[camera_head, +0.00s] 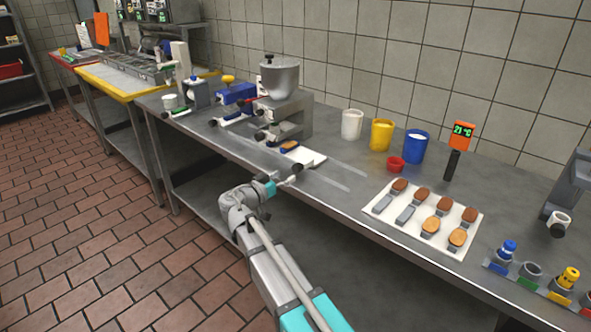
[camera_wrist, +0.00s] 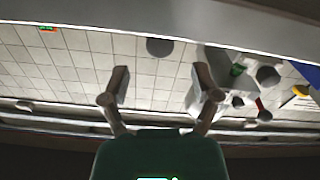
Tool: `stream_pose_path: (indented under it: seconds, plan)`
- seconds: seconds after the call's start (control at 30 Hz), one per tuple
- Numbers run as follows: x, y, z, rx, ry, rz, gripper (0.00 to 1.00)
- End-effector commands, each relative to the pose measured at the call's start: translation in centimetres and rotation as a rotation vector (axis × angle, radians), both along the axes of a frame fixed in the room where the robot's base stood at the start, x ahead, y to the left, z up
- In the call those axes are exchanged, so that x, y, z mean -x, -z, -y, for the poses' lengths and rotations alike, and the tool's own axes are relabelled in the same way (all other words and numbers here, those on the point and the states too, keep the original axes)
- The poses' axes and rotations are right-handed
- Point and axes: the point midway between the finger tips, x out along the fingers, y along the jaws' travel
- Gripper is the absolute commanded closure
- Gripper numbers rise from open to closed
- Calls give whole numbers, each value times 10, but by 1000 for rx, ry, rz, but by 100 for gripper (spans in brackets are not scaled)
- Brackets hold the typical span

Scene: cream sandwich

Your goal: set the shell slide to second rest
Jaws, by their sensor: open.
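A grey filling machine (camera_head: 298,117) with a round hopper (camera_head: 280,80) stands on the steel counter. Dark knobs (camera_head: 260,136) stick out at its lower left; I cannot tell which part is the shell slide. A brown-topped shell (camera_head: 289,145) sits low at the machine's front, by a white plate (camera_head: 308,158). My gripper (camera_head: 293,173) is at the counter's front edge, just in front of the plate, apart from the machine. In the wrist view my gripper (camera_wrist: 162,80) has its two fingers spread with nothing between them. The machine shows there at the right, partly cut up by shadow and parts.
White (camera_head: 352,125), yellow (camera_head: 381,135) and blue (camera_head: 414,147) cups and a small red cup (camera_head: 396,164) stand right of the machine. A cream mat (camera_head: 385,221) holds several brown-topped pieces. A thermometer (camera_head: 458,144) stands behind. Blue equipment (camera_head: 236,94) is left.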

Motion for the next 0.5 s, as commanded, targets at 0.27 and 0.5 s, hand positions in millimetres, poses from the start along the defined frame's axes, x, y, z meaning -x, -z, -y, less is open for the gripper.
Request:
stream_pose_path:
  seconds: [0.27,0.5]
  plan:
    - [-32,0,24,0,0,0,21]
    - [-46,0,34,0,-2,0,21]
